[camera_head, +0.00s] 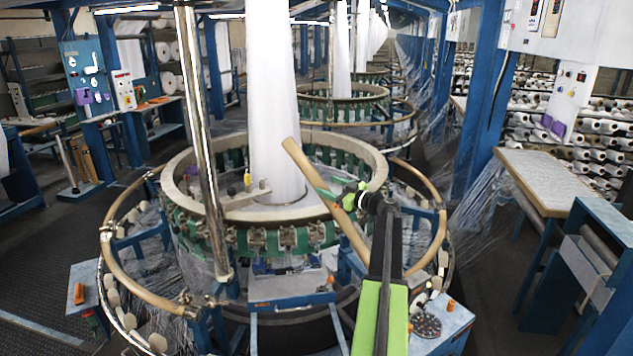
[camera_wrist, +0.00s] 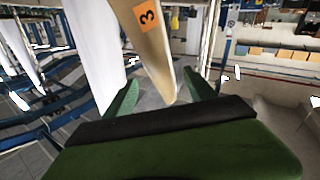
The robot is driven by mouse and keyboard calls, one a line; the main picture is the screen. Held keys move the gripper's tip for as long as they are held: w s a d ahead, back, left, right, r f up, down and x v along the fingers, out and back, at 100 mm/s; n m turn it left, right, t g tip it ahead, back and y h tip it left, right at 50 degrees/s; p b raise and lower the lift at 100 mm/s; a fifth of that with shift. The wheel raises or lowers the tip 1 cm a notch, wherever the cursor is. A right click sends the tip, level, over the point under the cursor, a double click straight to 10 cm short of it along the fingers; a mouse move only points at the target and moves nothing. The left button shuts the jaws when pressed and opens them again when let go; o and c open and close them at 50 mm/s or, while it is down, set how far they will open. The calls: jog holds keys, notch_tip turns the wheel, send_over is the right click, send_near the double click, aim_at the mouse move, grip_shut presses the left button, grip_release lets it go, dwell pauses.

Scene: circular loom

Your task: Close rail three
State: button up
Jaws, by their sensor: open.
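A tan curved rail with an orange label marked 3 (camera_wrist: 148,18) fills the upper middle of the wrist view. In the head view this rail (camera_head: 305,168) is swung up, slanting from the loom ring down to the right. My gripper (camera_head: 345,196) is open at the rail's middle. In the wrist view my gripper's green fingers (camera_wrist: 160,95) stand on both sides of the rail's lower end; I cannot tell whether they touch it. Two other tan rails, the left rail (camera_head: 125,262) and the right rail (camera_head: 440,215), lie level around the loom.
The circular loom ring (camera_head: 195,205) stands in the middle, with a white fabric tube (camera_head: 275,100) rising from it. A steel post (camera_head: 200,140) stands at its front left. A table (camera_head: 545,180) stands to the right. Dark floor (camera_head: 40,260) is open at the left.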

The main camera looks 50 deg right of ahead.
aim_at(316, 181)
jog(key=w, duration=0.6)
jog(key=shift+w+a, duration=0.15)
jog(key=shift+w, duration=0.25)
grip_shut()
